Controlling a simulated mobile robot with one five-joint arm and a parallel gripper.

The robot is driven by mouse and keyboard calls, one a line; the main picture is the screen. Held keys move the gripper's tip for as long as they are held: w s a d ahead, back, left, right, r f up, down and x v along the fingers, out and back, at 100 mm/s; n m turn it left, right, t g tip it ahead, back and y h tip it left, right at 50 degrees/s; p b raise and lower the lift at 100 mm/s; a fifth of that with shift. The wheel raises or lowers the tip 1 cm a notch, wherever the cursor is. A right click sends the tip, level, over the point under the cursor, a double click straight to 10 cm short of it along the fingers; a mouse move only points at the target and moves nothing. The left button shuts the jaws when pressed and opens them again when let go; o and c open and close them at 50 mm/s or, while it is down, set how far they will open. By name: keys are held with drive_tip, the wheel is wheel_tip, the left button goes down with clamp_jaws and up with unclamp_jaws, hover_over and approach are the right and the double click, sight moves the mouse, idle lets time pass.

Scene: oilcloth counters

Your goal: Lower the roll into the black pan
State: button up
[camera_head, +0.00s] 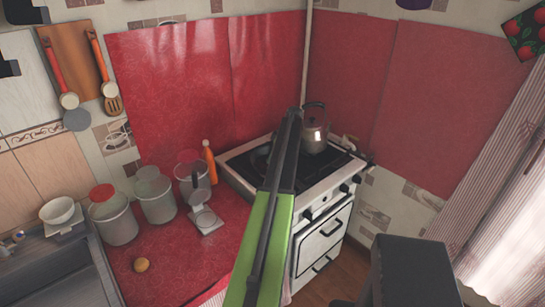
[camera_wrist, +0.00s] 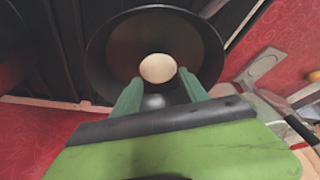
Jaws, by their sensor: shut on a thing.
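The roll (camera_wrist: 158,67), pale and round, sits between the two green fingertips of my gripper (camera_wrist: 160,80) in the wrist view. My gripper is shut on it. The black pan (camera_wrist: 106,45) is directly behind the roll in that view, with its rim around it; I cannot tell how high the roll is above the pan's bottom. In the head view my arm covers the roll and most of the pan; a dark edge, likely the pan (camera_head: 260,158), shows left of the arm on the stove.
A metal kettle (camera_head: 313,133) stands on the white stove (camera_head: 325,180), right of my arm. An orange bottle (camera_head: 209,162), a scale (camera_head: 205,217) and several jars stand on the red counter (camera_head: 185,265) to the left. A small brown round thing (camera_head: 141,265) lies near its front.

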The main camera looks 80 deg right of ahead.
drive_tip(key=shift+f+b, duration=0.85)
idle(0.3)
drive_tip(key=o, duration=1.6)
drive_tip(key=shift+c, duration=0.2)
drive_tip(key=d+p+v, duration=0.1)
drive_tip(key=p+v, duration=1.5)
drive_tip(key=v, duration=0.1)
drive_tip(key=shift+a+r, duration=0.2)
drive_tip(key=shift+a, duration=0.3)
